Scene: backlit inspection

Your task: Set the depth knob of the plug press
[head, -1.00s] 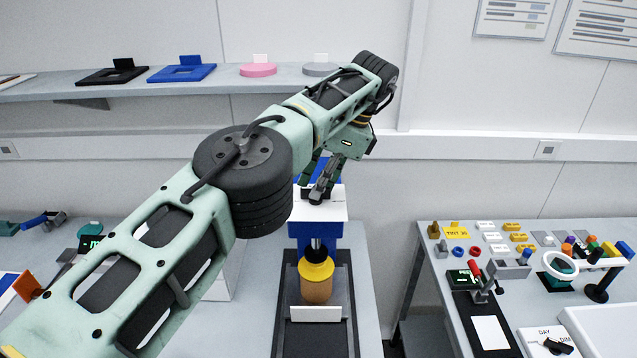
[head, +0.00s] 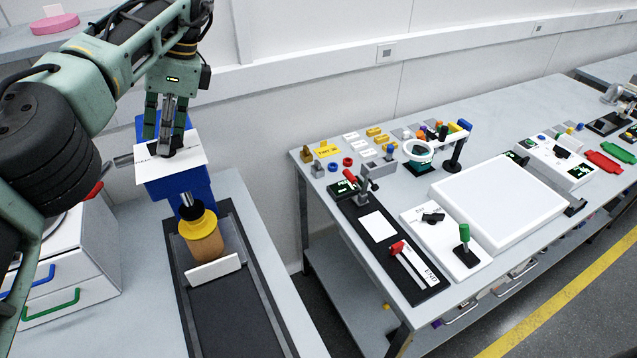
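The plug press (head: 178,188) has a blue head with a white top plate, at the left of the head view. The black depth knob (head: 168,151) is on that plate, partly covered by my fingers. My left gripper (head: 166,138) points down over the knob, its fingers apart on either side of it. I cannot tell whether they press on the knob. Under the press's metal rod, a yellow plug (head: 196,223) sits on the tan jar (head: 205,246), behind a white plate on the black track. The scale by the knob is unreadable. My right gripper is not in view.
A white cabinet (head: 95,265) with coloured handles stands left of the press. Beyond a gap, the right bench (head: 400,290) holds a lever stand, a magnifier (head: 418,152), a white light panel (head: 497,204) and small coloured parts. My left arm covers the upper left.

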